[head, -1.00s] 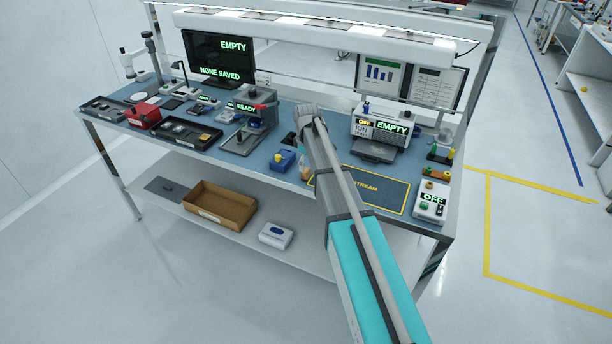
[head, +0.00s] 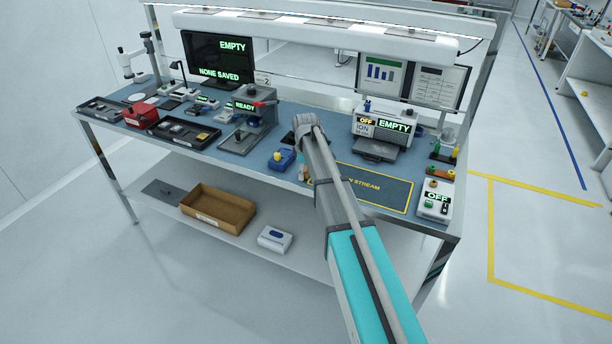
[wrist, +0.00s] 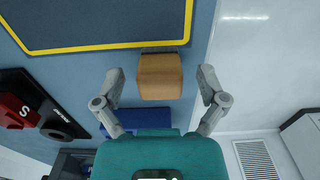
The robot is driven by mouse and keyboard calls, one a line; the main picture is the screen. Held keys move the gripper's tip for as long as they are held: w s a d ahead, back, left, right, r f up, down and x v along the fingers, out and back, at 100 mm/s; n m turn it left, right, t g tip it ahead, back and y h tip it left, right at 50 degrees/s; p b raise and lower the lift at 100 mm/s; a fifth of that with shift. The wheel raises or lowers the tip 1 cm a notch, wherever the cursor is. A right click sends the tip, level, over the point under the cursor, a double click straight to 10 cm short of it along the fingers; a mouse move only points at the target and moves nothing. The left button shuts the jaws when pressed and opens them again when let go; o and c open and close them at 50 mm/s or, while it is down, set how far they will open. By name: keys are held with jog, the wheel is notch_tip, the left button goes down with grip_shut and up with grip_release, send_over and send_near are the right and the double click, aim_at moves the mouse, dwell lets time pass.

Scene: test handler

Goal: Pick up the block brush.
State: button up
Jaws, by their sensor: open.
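The block brush (wrist: 160,78) shows in the wrist view as a tan wooden block with a thin dark strip along its upper edge. It lies on the blue bench top beside the yellow-edged mat, close to the bench edge. My gripper (wrist: 160,76) is open, with one finger on each side of the block and a visible gap on both sides. I cannot tell the height of the fingers above the bench. In the head view my arm hides most of the gripper, and the brush is not clear there.
The yellow-edged mat (head: 391,198) lies right of my arm, with the ionizer box (head: 368,128) behind it. A blue item (head: 281,160) with a yellow part stands just left of my arm. A brown bin (head: 218,208) sits on the lower shelf.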

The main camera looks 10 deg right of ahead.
dwell(0.4)
jog(key=c, duration=1.2)
jog(key=shift+c, duration=0.2)
jog(key=shift+r, duration=0.25)
notch_tip(320, 180, up, 2)
jog(key=p, duration=0.2)
jog(key=shift+p, duration=0.3)
jog(key=s+r+p, duration=1)
jog(key=s, duration=0.4)
jog(key=shift+r, duration=0.3)
